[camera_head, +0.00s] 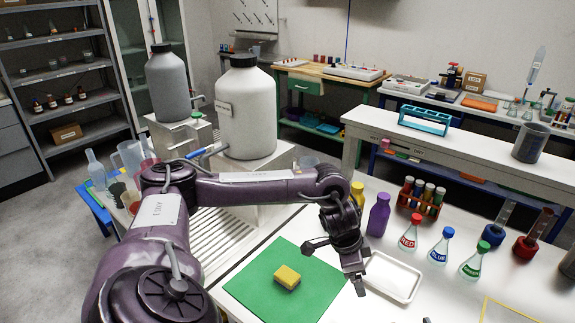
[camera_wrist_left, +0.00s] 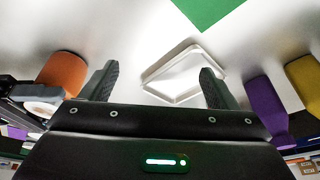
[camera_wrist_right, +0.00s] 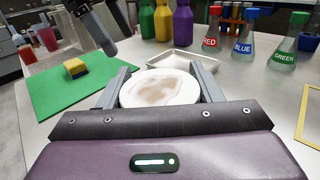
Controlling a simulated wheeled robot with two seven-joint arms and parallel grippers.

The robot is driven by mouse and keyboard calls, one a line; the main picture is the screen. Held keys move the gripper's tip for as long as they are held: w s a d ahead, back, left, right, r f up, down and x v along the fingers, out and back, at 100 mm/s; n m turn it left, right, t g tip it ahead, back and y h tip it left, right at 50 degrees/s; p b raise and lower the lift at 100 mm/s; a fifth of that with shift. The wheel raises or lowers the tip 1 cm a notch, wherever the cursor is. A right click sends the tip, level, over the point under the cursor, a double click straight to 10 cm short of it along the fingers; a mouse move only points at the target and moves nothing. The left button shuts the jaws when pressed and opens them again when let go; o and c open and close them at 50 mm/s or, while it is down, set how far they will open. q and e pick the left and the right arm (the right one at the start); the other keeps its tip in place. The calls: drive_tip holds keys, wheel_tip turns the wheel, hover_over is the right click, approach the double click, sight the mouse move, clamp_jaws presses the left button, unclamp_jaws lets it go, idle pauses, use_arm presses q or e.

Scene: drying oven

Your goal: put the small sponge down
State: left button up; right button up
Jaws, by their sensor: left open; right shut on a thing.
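A small yellow sponge (camera_head: 287,277) with a dark underside lies on the green mat (camera_head: 250,290). It also shows in the right wrist view (camera_wrist_right: 76,67). My left gripper (camera_head: 337,268) is open and empty, above the table between the mat's right edge and the white tray (camera_head: 393,277). It is to the right of the sponge, apart from it. My right gripper (camera_wrist_right: 160,90) is shut on a round white dish (camera_wrist_right: 158,88) with a brownish patch on its face. The right gripper is mostly outside the head view.
Yellow and purple bottles (camera_head: 378,215) stand behind the tray. Labelled red, blue and green flasks (camera_head: 440,247) stand to its right, with a test tube rack (camera_head: 420,197) behind. A yellow outline (camera_head: 508,312) marks the table at front right. A ribbed drainer (camera_head: 222,240) lies left of the mat.

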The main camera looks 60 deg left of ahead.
use_arm(q)
drive_tip(key=w+d+r+m+t+h, duration=0.1)
drive_tip(key=w+d+m, duration=0.15)
drive_tip(key=d, duration=0.25)
drive_tip(key=w+d+r+m+t+h, duration=0.1)
drive_tip(key=w+d+m+h, duration=0.1)
drive_tip(key=d+m, duration=0.3)
drive_tip(key=m+t+y, duration=0.4)
drive_tip(key=m+y, duration=0.3)
drive_tip(key=m, duration=1.1)
approach(287, 275)
drive_tip(key=x, duration=0.4)
drive_tip(key=shift+w+a+f, duration=0.1)
drive_tip(key=shift+w+f, duration=0.1)
drive_tip(key=shift+w, duration=0.1)
drive_tip(key=shift+x, duration=2.8)
drive_tip(key=shift+s, duration=0.1)
